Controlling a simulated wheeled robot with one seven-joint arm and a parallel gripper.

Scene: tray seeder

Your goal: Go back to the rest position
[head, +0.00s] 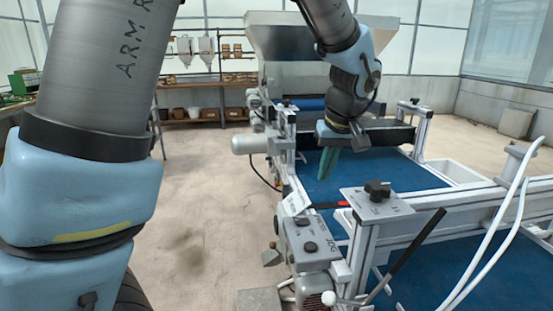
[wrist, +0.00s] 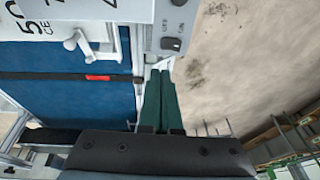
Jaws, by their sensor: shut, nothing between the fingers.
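My gripper (head: 327,163) hangs from my arm over the near left part of the tray seeder's blue belt (head: 375,172), its dark green fingers pointing down. In the wrist view my gripper (wrist: 160,90) shows its two green fingers side by side, shut, with nothing held. The fingertips lie near the machine's side edge in that view, with the blue belt (wrist: 75,100) to their left and the floor to their right. I cannot tell the exact height of the fingertips above the machine.
A grey control box (head: 312,245) with knobs sits on the machine's side. A panel with a black knob (head: 377,190) is near it. A large metal hopper (head: 300,38) rises behind my gripper. Open concrete floor (head: 200,210) lies left of the machine; a bench (head: 200,90) stands behind.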

